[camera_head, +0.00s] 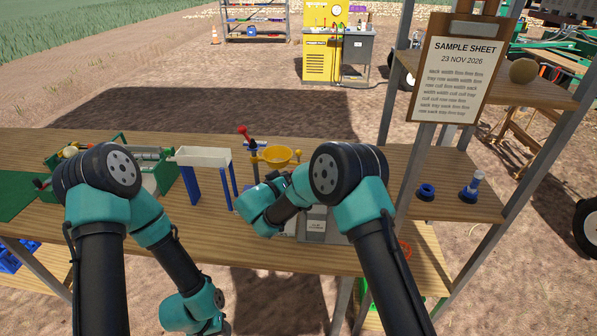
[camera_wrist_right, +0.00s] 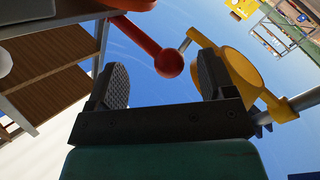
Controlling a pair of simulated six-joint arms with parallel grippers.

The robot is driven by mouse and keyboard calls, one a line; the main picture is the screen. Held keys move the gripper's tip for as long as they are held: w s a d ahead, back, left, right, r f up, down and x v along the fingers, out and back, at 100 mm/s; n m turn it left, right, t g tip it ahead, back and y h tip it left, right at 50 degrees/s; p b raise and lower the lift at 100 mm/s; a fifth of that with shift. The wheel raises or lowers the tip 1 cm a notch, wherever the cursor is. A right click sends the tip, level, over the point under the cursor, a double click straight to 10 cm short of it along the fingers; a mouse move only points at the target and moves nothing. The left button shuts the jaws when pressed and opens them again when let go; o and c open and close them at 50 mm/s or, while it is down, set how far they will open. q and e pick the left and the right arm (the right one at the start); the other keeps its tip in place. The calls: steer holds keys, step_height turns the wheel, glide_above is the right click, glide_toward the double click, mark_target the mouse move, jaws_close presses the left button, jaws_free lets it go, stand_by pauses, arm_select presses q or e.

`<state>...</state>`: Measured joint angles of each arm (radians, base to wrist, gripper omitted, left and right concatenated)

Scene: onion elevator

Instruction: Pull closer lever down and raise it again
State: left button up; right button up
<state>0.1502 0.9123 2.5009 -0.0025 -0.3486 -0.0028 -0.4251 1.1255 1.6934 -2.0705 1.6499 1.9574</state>
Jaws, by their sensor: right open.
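A red lever with a round knob (camera_wrist_right: 168,63) shows in the right wrist view, its arm reaching in from the upper left. My right gripper (camera_wrist_right: 163,78) is open, with one black finger on each side of the knob in the picture; contact is not visible. In the head view my right wrist covers much of the grey machine (camera_head: 313,228) on the table. A red handle (camera_head: 243,131) stands up behind it, left of the yellow bowl (camera_head: 277,155); I cannot tell whether it is the same lever. My left arm's wrist is low at the front, its jaws out of sight.
A white-topped stand with blue legs (camera_head: 203,157) and a green toolbox (camera_head: 165,173) are on the table (camera_head: 120,222) to the left. A shelf rack (camera_head: 440,185) with a sample sheet (camera_head: 461,78) stands on the right. The yellow bowl's holder is close to the right gripper's fingers.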

steer(key=x, duration=0.3)
steer(key=shift+w+d, duration=0.2)
steer(key=shift+w, duration=0.05)
steer(key=shift+c, duration=0.4)
steer(key=c, duration=1.2)
